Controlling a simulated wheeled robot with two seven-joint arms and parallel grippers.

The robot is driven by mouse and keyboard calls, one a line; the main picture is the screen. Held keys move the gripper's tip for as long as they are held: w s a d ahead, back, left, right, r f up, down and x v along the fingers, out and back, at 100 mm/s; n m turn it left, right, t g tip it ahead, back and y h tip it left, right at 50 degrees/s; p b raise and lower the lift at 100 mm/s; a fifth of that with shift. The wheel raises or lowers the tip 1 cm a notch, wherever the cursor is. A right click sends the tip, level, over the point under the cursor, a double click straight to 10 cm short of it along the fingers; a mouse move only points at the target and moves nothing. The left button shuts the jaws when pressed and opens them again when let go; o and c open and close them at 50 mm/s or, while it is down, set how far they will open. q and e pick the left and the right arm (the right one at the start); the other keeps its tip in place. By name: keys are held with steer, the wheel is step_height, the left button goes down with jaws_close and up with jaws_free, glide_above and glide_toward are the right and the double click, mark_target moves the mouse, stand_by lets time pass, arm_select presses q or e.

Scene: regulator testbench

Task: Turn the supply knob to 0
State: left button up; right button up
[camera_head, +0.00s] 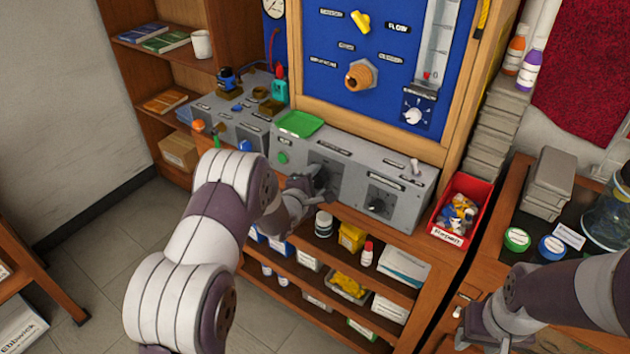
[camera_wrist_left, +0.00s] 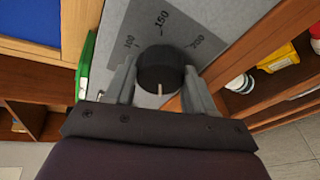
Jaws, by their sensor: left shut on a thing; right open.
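A round black knob (camera_wrist_left: 160,68) sits on a grey dial plate (camera_wrist_left: 130,20) marked 100, 150 and 200 in the left wrist view. Its white pointer line faces toward my gripper, away from the 150 mark. My left gripper (camera_wrist_left: 158,80) has a finger on each side of the knob and is shut on it. In the head view my left gripper (camera_head: 318,182) is at the left dial of the grey control box (camera_head: 340,150) and hides the knob. The label is too small to read. My right gripper (camera_head: 468,318) is open, at the lower right, away from the box.
A second dark knob (camera_head: 380,205) and a toggle switch (camera_head: 414,166) are on the same box. A green tray (camera_head: 301,123) lies on its top left. A red bin (camera_head: 463,208) stands at its right. A blue panel (camera_head: 330,75) rises behind.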

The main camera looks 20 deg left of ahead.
arm_select(q)
steer(key=o, duration=1)
steer(key=shift+o, duration=0.2)
steer(key=v, duration=1.2)
steer(key=shift+s+a+b, duration=0.2)
steer(key=shift+s+b, duration=0.1)
